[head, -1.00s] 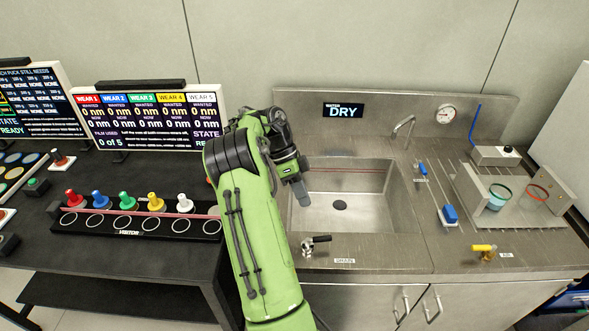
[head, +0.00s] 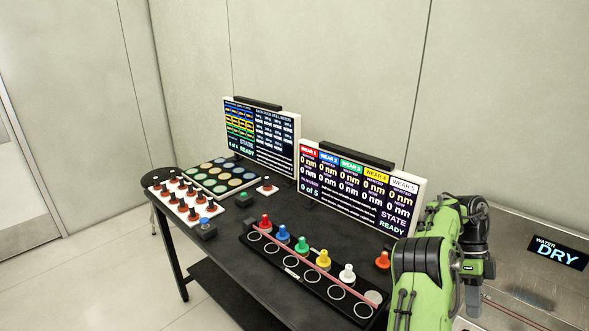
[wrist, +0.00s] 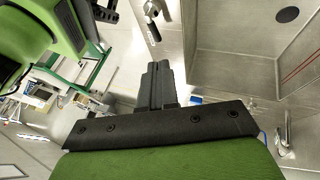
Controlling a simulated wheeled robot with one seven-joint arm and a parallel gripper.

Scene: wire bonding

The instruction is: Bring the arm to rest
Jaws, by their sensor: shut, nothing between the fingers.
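My gripper (head: 473,299) hangs at the right edge of the head view, beside the dark table and in front of the steel sink unit. My green arm is folded there, with the forearm upright. In the wrist view my gripper's dark fingers (wrist: 157,72) are together, with nothing between them. The sink basin (wrist: 245,30) shows beyond them at the upper right of that view. My gripper touches nothing that I can see.
The dark table (head: 225,245) carries a rack (head: 262,250) with several coloured knobs, a tray of pucks (head: 190,225), and two display screens (head: 365,190) (head: 262,140). A "WATER DRY" sign (head: 560,252) is at the right.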

